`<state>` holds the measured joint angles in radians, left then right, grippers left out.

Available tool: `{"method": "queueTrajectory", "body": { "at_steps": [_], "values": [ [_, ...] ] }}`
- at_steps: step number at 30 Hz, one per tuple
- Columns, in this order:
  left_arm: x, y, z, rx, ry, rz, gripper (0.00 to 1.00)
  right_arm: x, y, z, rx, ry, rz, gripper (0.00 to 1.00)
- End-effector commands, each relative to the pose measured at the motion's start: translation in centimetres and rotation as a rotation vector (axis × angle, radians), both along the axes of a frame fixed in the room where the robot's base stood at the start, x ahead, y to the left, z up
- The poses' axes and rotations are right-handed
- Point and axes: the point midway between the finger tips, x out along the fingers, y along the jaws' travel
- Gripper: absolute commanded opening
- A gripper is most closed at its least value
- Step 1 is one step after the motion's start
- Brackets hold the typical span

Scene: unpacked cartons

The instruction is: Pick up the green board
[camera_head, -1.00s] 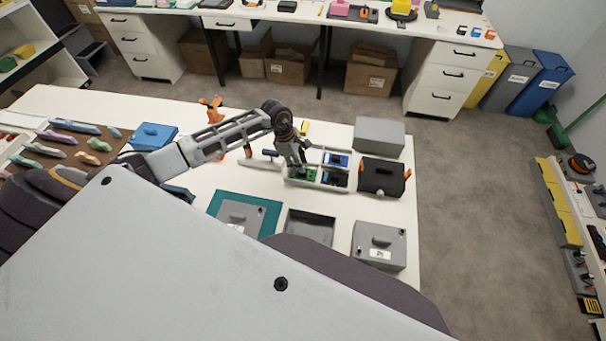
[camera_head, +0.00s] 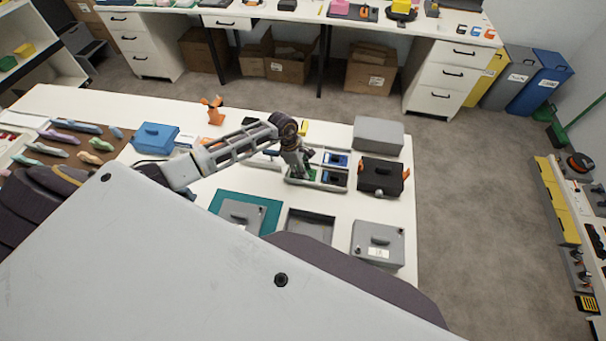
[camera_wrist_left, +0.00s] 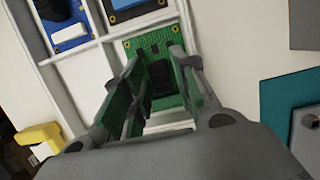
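The green board (camera_wrist_left: 153,48) lies in a compartment of the grey divided tray (camera_wrist_left: 88,15). It is a green circuit board with a dark block and gold corner holes. In the head view a bit of the green board (camera_head: 312,174) shows beside my left gripper (camera_head: 304,172), in the tray's near left compartment. In the wrist view my left gripper (camera_wrist_left: 155,65) is open, with its fingers apart over the board and the dark block between them. The fingers hide parts of the board, and I cannot tell whether they touch it. My right gripper is not in view.
Blue boards (camera_head: 337,159) sit in neighbouring compartments. A black box (camera_head: 381,177) stands right of the tray. A grey lidded box (camera_head: 378,243), an open dark tray (camera_head: 310,225) and a teal mat (camera_head: 270,222) lie in front. An orange figure (camera_head: 214,110) stands behind my left arm.

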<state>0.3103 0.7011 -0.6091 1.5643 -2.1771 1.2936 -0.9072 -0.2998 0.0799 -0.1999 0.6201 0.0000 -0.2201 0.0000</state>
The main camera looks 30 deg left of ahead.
Motion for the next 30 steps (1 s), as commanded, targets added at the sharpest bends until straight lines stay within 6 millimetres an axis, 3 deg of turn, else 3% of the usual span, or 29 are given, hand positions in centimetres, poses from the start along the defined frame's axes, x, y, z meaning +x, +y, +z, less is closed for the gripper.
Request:
{"method": "queueTrajectory", "body": {
  "at_steps": [1, 8, 20, 30],
  "values": [
    [0.0, 0.0, 0.0, 0.000, 0.000, 0.000, 0.27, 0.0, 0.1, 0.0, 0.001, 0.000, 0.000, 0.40],
    [0.0, 0.0, 0.0, 0.000, 0.000, 0.000, 0.00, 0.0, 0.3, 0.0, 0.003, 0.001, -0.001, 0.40],
    [0.1, 0.0, 0.3, 0.000, -0.001, 0.000, 0.00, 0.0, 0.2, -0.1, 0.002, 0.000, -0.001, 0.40],
    [0.1, 0.1, 3.1, 0.002, -0.003, -0.001, 0.00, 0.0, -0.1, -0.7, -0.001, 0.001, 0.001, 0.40]
  ]
}}
